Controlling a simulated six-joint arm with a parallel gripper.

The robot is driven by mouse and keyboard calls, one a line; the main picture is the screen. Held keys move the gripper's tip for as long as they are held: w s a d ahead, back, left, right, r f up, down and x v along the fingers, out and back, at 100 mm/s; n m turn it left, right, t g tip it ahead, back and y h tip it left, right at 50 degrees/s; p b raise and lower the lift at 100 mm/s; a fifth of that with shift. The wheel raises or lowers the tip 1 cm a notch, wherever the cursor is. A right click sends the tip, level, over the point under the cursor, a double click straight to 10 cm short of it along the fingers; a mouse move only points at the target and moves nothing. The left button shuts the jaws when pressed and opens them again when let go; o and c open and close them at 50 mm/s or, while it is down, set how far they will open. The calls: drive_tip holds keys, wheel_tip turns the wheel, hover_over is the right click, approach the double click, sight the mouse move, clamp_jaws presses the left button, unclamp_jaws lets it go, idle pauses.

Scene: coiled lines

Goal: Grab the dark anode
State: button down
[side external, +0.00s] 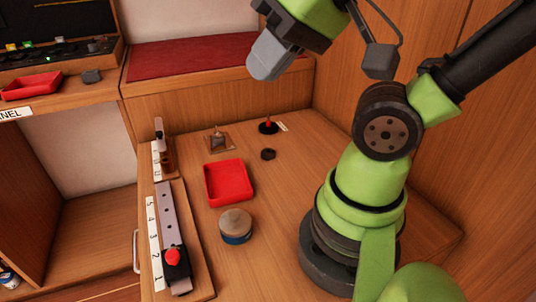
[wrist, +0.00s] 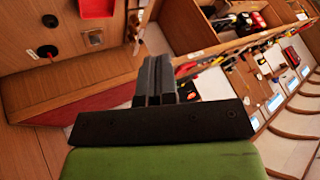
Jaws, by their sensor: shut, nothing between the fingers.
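A small dark round piece (side external: 267,154), which looks like the dark anode, lies on the wooden bench right of the red tray. It also shows at the upper left of the wrist view (wrist: 50,20). A dark grey block (side external: 91,76) sits on the left panel ledge; I cannot tell for certain which of the two is the anode. My gripper (side external: 268,58) is high above the back of the bench, apart from both. In the wrist view its fingers (wrist: 154,80) are together with nothing between them.
A red tray (side external: 228,182), a round tin (side external: 235,226), a black disc with a red pin (side external: 268,127) and a grey peaked piece on a square base (side external: 217,139) stand on the bench. A numbered rail with a red knob (side external: 172,257) runs along its left edge.

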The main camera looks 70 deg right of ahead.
drive_tip(key=c, duration=0.6)
unclamp_jaws()
drive_tip(key=n+g+h, duration=0.3)
drive_tip(key=n+g, duration=0.6)
hover_over(267, 148)
drive_tip(key=a, duration=0.2)
drive_tip(key=f, duration=2.5)
drive_tip(key=shift+w+d, duration=0.15)
drive_tip(key=shift+d, duration=0.1)
drive_tip(key=shift+t, duration=0.3)
drive_tip(key=shift+s+d+f, duration=0.1)
drive_tip(key=shift+s+f, duration=0.05)
drive_tip(key=shift+f, duration=0.85)
drive_tip(key=shift+s+d+f, duration=0.1)
drive_tip(key=shift+f, duration=0.85)
drive_tip(key=shift+s+d+f, duration=0.1)
drive_tip(key=shift+s+f, duration=0.05)
drive_tip(key=shift+f, duration=0.85)
